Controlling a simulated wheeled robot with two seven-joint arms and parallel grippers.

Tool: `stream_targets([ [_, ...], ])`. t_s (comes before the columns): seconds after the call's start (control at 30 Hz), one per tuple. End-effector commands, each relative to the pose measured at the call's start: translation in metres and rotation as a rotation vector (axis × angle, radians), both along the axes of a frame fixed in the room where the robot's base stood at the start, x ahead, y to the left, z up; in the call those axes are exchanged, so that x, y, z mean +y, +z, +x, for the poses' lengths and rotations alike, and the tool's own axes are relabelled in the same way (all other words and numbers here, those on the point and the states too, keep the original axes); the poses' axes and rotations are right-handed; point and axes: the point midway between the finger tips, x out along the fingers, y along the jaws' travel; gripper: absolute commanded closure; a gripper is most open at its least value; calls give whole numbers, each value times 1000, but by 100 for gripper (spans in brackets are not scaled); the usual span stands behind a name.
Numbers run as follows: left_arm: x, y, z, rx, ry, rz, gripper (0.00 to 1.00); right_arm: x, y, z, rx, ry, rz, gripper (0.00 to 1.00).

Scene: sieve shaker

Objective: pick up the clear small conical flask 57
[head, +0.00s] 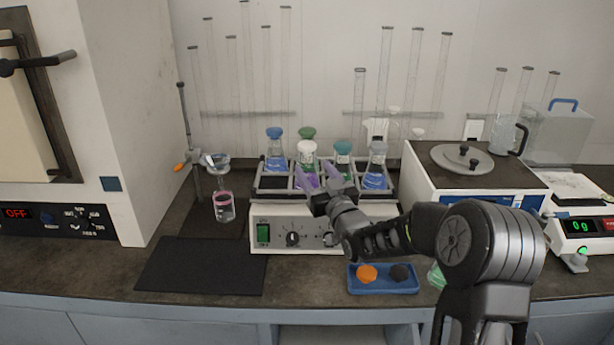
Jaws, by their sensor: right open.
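Several small clear conical flasks stand in the rack tray (273,190) on top of the shaker. They have a blue cap (274,133), a green cap (307,132), a white cap (307,147), a teal cap (343,147) and a grey cap (378,147). Blue liquid shows in some. No number 57 is readable, so I cannot tell which flask bears it. My right gripper (321,178) is open over the front middle of the tray, its purple fingers close in front of the white-capped flask and partly hiding it. My left gripper is not in view.
The shaker body (276,232) stands mid-bench. A blue tray (384,289) with orange and black caps lies in front. A dark mat (200,266) is at left, below a beaker (224,207) with pink liquid. A lidded machine (420,180) and a balance (585,240) are at right.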

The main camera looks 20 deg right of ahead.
Motion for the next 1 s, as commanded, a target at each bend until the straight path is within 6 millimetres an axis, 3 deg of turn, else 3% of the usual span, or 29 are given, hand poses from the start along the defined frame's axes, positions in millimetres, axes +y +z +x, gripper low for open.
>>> stream_targets([
  [0.4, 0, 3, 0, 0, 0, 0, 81, 0, 2, 9, 1, 0, 1, 40],
  [0.73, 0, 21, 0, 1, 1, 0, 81, -3, 10, 51, 1, 0, 0, 40],
  [1.0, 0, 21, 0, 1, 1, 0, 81, -3, 9, 58, 2, 0, 0, 40],
])
